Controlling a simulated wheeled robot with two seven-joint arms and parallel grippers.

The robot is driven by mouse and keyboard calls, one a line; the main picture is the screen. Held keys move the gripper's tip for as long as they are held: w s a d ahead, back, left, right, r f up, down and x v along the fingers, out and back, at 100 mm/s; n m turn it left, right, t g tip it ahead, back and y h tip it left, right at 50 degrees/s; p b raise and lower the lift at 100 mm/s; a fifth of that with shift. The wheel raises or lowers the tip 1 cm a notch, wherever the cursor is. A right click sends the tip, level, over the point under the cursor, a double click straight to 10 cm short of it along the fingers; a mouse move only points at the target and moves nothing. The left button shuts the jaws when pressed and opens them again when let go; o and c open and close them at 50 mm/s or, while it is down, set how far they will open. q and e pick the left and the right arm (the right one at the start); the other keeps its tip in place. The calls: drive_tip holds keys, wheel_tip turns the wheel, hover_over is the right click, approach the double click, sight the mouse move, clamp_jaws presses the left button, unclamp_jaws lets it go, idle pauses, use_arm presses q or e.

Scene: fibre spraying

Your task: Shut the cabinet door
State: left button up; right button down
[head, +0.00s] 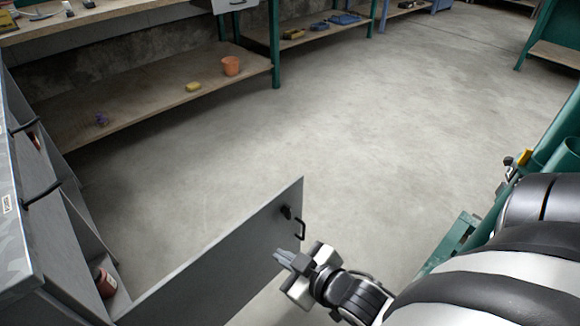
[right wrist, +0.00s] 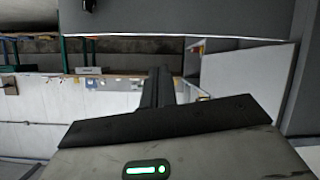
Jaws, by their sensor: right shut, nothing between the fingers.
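The grey cabinet (head: 22,262) stands at the left edge of the head view, with an open compartment beside the door. Its grey door (head: 225,262) stands wide open, reaching out across the lower middle of the picture. A black handle (head: 300,229) and a small dark lock or knob (head: 287,212) are near the door's free edge. My right gripper (head: 281,259) is shut and empty, on the handle side of the door, just below the handle. I cannot tell whether its fingertips touch the door. The fingers (right wrist: 158,88) also show in the right wrist view. My left gripper is not in view.
A red can (head: 104,281) is inside the cabinet. A wooden shelf (head: 150,106) with an orange pot (head: 231,66) and a yellow block (head: 193,87) runs along the wall. Green racking (head: 462,235) is at the right, by my arm. The concrete floor between is clear.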

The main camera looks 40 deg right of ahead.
drive_tip(key=w+d+f+n+t+h+b, duration=0.1)
drive_tip(key=w+d+f+n+t+b, duration=0.15)
drive_tip(key=d+f+b, duration=0.35)
drive_tip(key=w+d+f+n+t+b, duration=0.1)
drive_tip(key=d+n+b, duration=0.35)
drive_tip(key=d, duration=0.35)
drive_tip(key=n+t+y+b, duration=0.2)
drive_tip(key=n+b, duration=0.7)
drive_tip(key=b, duration=0.1)
approach(293, 185)
drive_tip(key=shift+g, duration=0.25)
drive_tip(key=w, duration=0.2)
drive_tip(key=w+b, duration=0.2)
drive_tip(key=w, duration=0.1)
drive_tip(key=shift+w+a+r, duration=0.15)
drive_tip(key=shift+w+a, duration=0.2)
drive_tip(key=shift+w+a+b, duration=0.1)
drive_tip(key=shift+w+b, duration=0.2)
drive_tip(key=shift+w, duration=0.2)
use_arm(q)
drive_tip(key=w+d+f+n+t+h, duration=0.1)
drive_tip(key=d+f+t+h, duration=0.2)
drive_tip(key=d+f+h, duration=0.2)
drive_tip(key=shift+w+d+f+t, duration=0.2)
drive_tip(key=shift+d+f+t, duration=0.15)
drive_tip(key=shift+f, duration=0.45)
